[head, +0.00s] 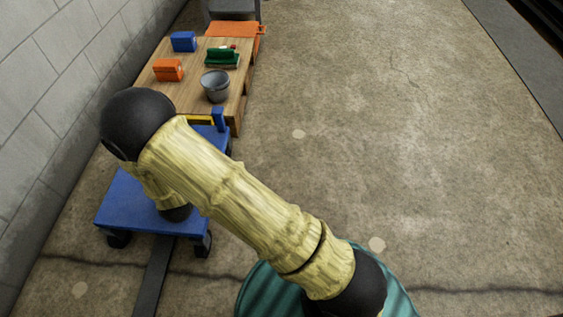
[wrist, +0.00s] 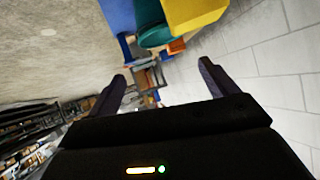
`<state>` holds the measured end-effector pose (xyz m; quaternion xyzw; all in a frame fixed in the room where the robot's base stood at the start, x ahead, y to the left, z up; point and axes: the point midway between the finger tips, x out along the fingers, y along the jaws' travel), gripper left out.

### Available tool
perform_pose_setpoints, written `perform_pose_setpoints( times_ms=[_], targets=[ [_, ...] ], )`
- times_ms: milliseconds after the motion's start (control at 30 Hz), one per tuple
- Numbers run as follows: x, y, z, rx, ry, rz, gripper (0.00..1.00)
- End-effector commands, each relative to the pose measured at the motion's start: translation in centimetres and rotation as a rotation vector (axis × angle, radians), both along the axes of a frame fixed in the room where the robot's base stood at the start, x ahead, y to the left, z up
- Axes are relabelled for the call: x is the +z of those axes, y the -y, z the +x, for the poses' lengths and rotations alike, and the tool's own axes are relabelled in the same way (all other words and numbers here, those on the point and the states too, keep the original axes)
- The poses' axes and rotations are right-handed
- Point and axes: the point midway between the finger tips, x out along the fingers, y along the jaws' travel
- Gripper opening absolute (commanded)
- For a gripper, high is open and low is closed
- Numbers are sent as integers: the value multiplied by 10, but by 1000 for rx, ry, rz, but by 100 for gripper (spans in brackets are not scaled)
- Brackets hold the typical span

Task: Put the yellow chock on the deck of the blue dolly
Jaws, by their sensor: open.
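The blue dolly (head: 132,206) stands on the floor by the block wall at left in the head view, its deck partly covered by my arm. A narrow yellow strip (head: 200,119) shows behind my arm at the deck's far end. In the wrist view the yellow chock (wrist: 196,12) is large at the top edge, cut off by the frame, beside a teal object (wrist: 152,20) and a blue surface (wrist: 119,14). What the chock rests on is hidden. My gripper (wrist: 162,70) is open, with nothing between its fingers; the chock appears beyond the fingertips.
A wooden table (head: 160,88) behind the dolly holds a grey bucket (head: 215,86), an orange box (head: 168,69), a blue box (head: 183,42) and a green item (head: 222,58). The block wall (head: 50,100) runs along the left. Open concrete floor (head: 390,130) lies to the right.

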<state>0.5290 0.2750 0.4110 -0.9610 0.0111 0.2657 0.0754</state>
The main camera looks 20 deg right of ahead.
Motion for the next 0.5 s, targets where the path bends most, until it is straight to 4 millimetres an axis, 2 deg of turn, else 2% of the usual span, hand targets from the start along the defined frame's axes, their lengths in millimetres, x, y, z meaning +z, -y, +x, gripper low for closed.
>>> perform_pose_setpoints(
  times_ms=[33,233,367,500],
  targets=[
    [16,15,6,-3,-44,17,85],
    [58,71,2,39,-236,43,85],
    [85,112,-15,68,-350,39,85],
    [111,159,-48,96,-471,18,85]
  ],
)
